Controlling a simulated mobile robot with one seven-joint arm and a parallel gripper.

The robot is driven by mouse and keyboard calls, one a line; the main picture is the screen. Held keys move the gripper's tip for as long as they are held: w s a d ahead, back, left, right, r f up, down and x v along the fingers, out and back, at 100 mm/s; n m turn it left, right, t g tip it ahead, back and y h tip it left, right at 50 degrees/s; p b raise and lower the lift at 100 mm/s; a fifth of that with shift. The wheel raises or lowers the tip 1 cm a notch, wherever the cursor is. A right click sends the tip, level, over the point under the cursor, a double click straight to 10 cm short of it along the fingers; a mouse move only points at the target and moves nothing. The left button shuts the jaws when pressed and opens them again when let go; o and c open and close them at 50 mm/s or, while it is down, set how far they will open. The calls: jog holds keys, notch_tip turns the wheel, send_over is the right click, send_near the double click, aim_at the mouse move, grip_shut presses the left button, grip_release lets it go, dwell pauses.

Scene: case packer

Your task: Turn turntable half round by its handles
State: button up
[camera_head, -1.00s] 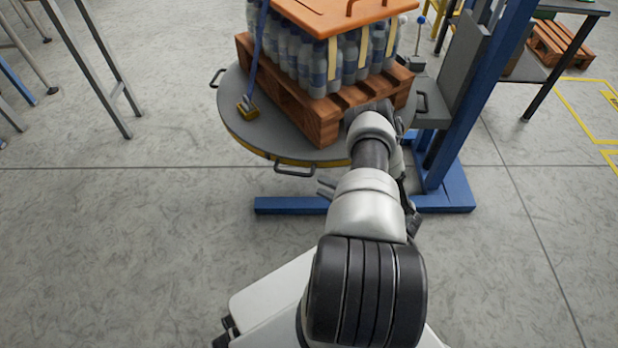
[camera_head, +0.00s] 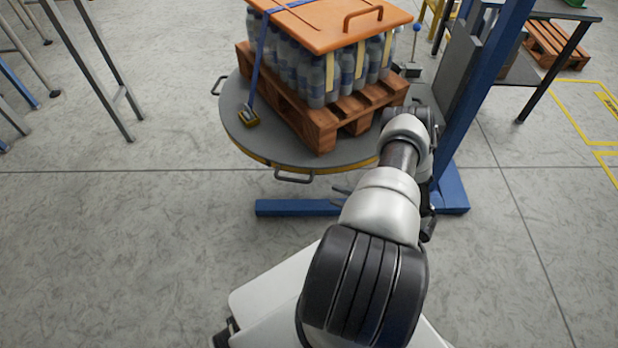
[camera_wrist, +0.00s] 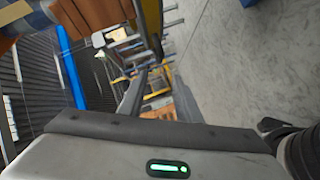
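The turntable (camera_head: 262,146) is a round grey disc with a yellow rim, ahead of me in the head view. One dark loop handle (camera_head: 294,177) is on its near rim and another handle (camera_head: 219,86) is on its left. My arm covers part of the right rim. A wooden pallet (camera_head: 318,127) of bottles stands on the disc. My gripper is mostly hidden behind my arm, low by the near right rim; thin grey finger-like parts show left of the arm. The wrist view shows a dark finger (camera_wrist: 131,97) beside the yellow rim. No handle shows in its grasp.
A blue post (camera_head: 480,85) stands close right of the turntable. The floor at front left is clear.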

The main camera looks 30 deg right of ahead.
aim_at(301, 182)
jog(key=shift+m, duration=0.4)
jog(key=b+x, duration=0.1)
jog(key=x, duration=1.6)
jog(key=shift+w, duration=0.15)
grip_shut()
